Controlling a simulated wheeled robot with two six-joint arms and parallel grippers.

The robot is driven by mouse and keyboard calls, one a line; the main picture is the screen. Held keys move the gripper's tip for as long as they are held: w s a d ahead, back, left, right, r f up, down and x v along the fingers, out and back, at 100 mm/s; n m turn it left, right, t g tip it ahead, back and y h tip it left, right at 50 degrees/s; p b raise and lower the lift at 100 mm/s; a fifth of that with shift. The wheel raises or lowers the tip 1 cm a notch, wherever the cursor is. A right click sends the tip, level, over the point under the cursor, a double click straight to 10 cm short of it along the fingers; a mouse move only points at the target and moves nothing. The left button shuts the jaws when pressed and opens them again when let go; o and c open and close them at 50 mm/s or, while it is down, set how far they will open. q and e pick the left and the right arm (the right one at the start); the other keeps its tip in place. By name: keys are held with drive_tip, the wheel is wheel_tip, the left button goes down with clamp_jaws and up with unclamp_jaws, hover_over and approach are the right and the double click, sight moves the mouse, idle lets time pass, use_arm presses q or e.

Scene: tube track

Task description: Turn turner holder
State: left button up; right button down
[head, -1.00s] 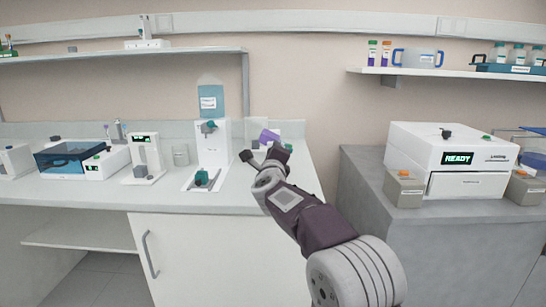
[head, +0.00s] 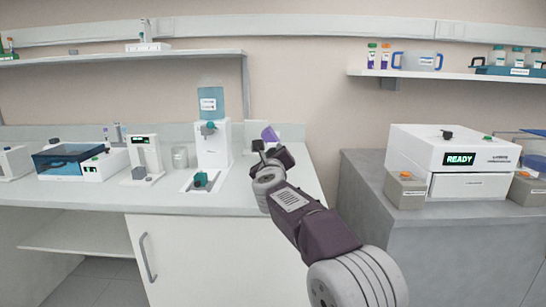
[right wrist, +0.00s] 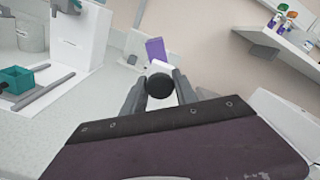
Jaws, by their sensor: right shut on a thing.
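My right gripper (head: 265,148) reaches over the back right of the white counter. In the right wrist view the fingers (right wrist: 159,92) are closed around a black round knob (right wrist: 160,86). Behind the knob are a white part and a purple panel (right wrist: 155,50), which also shows tilted in the head view (head: 270,134). I cannot tell whether the knob and panel are one piece; my gripper hides much of what it holds. No part is clearly marked as the turner holder. My left gripper is out of view.
Left of my gripper stands a white dispenser (head: 213,155) with a blue tank and a teal piece (head: 200,179) at its base. A glass beaker (head: 180,158) is beside it. A white READY machine (head: 455,150) stands on the grey bench at right, across a gap.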

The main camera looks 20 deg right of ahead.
drive_tip(key=shift+f+m, duration=0.15)
drive_tip(key=shift+m, duration=0.55)
drive_tip(key=c, duration=1)
unclamp_jaws()
drive_tip(key=shift+o, duration=0.2)
drive_tip(key=shift+s, duration=0.1)
drive_tip(key=b+v, duration=0.1)
drive_tip(key=v, duration=0.8)
drive_tip(key=shift+b, duration=0.4)
drive_tip(key=shift+c, duration=0.2)
